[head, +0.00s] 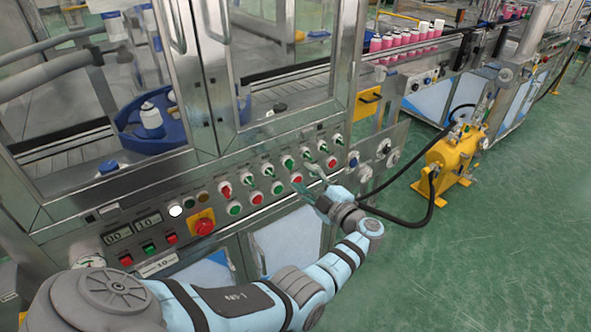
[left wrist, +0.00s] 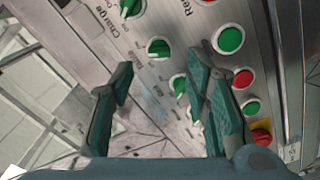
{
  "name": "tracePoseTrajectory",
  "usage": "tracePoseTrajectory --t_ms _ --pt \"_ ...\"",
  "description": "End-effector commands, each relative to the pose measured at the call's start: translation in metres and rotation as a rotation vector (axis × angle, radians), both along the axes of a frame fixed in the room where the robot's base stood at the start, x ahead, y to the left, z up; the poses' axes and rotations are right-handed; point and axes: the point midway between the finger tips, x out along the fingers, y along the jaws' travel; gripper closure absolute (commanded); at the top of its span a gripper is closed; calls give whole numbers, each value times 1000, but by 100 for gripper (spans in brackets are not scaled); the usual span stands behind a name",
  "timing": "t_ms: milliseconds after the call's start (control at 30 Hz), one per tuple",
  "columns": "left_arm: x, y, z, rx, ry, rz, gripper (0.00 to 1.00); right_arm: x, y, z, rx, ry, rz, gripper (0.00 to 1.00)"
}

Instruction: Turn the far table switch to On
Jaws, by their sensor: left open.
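The control panel (head: 190,190) runs along the front of the machine and carries a row of green and red rotary switches, such as a green one (head: 288,161), with round buttons below them. Labels are too small to read in the head view, so I cannot tell which is the far table switch. My left gripper (head: 308,180) is open in front of the panel's right half. In the left wrist view its fingers (left wrist: 160,68) are spread, with a green switch (left wrist: 158,48) beyond the gap. Other green switches show above and below it. My right gripper is not in view.
A red knob on a yellow plate (head: 203,223) sits lower left on the panel. A yellow tank (head: 447,165) with black hoses stands on the green floor to the right. Pink bottles (head: 405,38) stand on a conveyor behind. The floor at right is open.

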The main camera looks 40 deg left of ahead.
Motion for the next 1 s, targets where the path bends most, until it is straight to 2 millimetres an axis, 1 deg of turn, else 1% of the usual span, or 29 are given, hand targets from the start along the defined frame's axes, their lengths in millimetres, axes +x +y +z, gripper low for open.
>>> tracePoseTrajectory --t_ms 33,100,200,267,367,833,867,933,967,1000 --pt "-4 -14 -1 -6 0 -3 57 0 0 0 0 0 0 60" --pt "-9 -31 -1 -4 1 -2 57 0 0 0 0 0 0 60" --pt "-15 -49 -1 -2 2 -1 57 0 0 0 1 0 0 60" --pt "-16 -55 0 -2 1 -1 57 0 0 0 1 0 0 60" --pt "-18 -58 0 0 1 0 57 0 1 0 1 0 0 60" --pt "-15 -57 1 8 -7 -20 57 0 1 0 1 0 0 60" --pt "-12 -57 1 17 -16 -46 57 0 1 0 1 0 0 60" --pt "2 -56 6 63 -49 -168 57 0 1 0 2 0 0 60" --pt "9 -58 10 96 -63 -249 57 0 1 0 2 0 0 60" --pt "19 -65 16 151 -78 -384 57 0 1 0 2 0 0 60"
